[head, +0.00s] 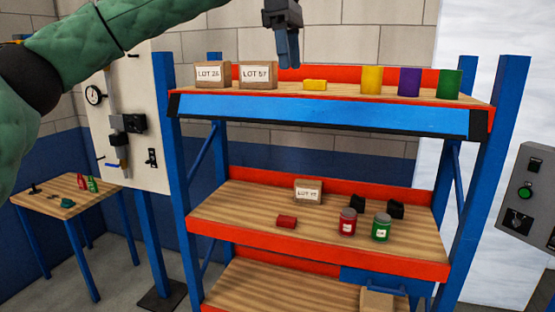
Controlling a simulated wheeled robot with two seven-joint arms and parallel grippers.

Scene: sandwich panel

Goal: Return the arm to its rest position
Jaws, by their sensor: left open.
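My left arm, in a green quilted sleeve, comes in from the left across the top of the head view. My left gripper (288,48) points down above the top shelf, over the area between the LOT 57 box and a yellow block (315,85). It is open and holds nothing that I can see. Its upper part is cut off by the top edge of the picture. My right gripper is not in view.
A blue and orange shelf rack (320,112) fills the middle. Its top shelf holds two labelled boxes (258,75) and yellow, purple and green cylinders (410,82). The middle shelf holds jars (347,222) and small blocks. A small table (60,208) stands left, a control box (527,195) right.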

